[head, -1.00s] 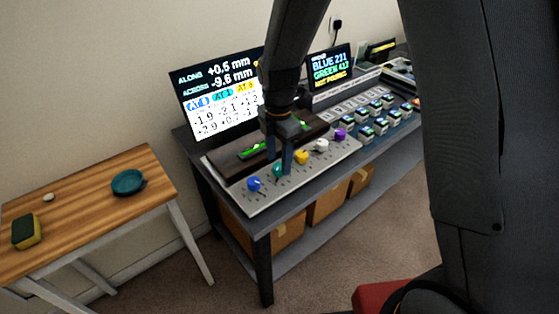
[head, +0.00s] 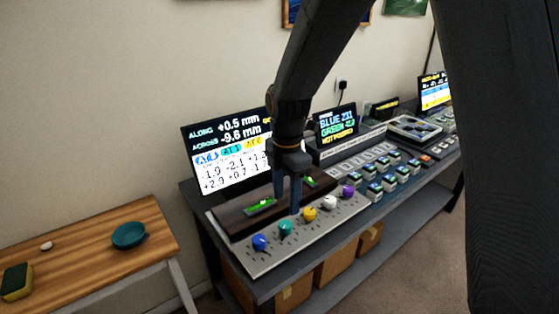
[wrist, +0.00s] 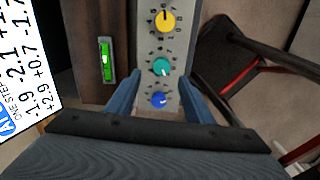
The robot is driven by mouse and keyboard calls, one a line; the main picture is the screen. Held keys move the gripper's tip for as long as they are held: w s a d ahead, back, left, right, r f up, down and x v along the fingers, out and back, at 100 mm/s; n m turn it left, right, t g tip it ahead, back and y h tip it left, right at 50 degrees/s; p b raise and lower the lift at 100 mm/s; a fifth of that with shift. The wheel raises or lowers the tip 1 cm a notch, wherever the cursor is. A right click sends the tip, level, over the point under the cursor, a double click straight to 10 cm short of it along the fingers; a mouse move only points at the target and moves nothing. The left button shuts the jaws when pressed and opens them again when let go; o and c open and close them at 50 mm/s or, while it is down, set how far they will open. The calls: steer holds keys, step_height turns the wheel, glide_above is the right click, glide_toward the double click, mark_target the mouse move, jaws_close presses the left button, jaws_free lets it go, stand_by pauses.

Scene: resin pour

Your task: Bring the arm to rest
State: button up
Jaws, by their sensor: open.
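My gripper (head: 288,196) hangs from my dark arm above the knob panel, fingers pointing down. In the wrist view my gripper (wrist: 165,95) has its two blue-grey fingers apart, with nothing held between them. The panel (head: 272,255) carries a blue knob (head: 260,242), a teal knob (head: 285,228), a yellow knob (head: 309,214), a white knob (head: 330,202) and a purple knob (head: 348,192). In the wrist view the blue knob (wrist: 159,100), teal knob (wrist: 162,66) and yellow knob (wrist: 165,21) lie in line beyond or between the fingers. I cannot tell the exact height of the fingertips over the panel.
A screen with numbers (head: 222,185) stands behind the panel, near my gripper. A smaller screen (head: 337,123) and several small boxes (head: 392,182) are to the right. A wooden table (head: 80,255) at left holds a teal dish (head: 129,235) and a sponge (head: 17,281).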

steer(key=s+d+m+t, duration=0.1)
steer(key=s+d+m, duration=1.3)
steer(key=m, duration=1)
steer(key=shift+s+d, duration=0.4)
steer(key=shift+d, duration=0.05)
steer(key=shift+r, duration=0.1)
